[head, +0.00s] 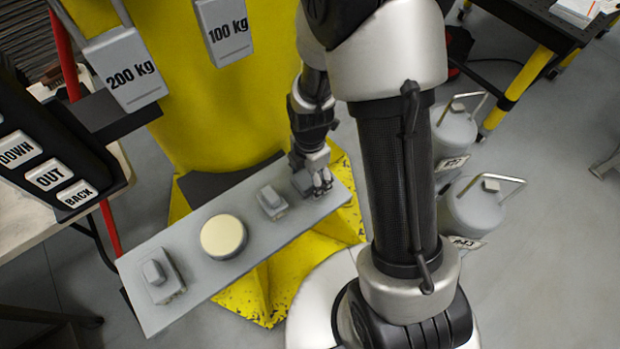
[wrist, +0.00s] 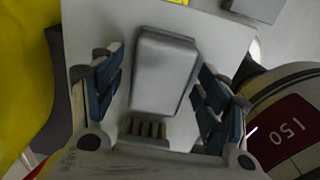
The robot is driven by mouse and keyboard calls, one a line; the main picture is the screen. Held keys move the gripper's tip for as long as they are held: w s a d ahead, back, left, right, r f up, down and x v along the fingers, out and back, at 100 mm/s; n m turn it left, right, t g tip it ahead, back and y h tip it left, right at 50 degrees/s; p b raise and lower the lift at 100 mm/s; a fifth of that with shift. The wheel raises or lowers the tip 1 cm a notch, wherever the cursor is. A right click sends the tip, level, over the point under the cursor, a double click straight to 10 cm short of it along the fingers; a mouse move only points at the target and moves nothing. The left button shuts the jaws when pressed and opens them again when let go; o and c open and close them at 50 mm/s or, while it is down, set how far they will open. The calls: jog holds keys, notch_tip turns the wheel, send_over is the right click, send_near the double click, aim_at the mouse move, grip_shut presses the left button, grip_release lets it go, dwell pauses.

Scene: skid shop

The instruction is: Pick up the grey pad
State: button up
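A grey pad (wrist: 163,75), block-shaped with rounded edges, lies on the light grey shelf plate and fills the middle of the wrist view. My gripper (wrist: 158,100) is open, with one blue-lined finger on each side of the pad and a visible gap to each. In the head view my gripper (head: 318,186) is low over the right end of the plate (head: 240,265), and its fingers partly hide the pad (head: 302,182) there. Two similar grey blocks stand on the plate, one in the middle (head: 272,203) and one at the left end (head: 161,275).
A round cream disc (head: 223,237) lies between the other grey blocks. A yellow stand (head: 200,110) with hanging weights rises behind the plate. Grey handled weights (head: 480,205) stand on the floor at right. A dark button panel (head: 50,150) is at left.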

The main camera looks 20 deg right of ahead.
jog(key=c, duration=1)
jog(key=shift+r, duration=0.7)
notch_tip(320, 180, up, 19)
jog(key=p, duration=0.6)
jog(key=shift+f, duration=0.15)
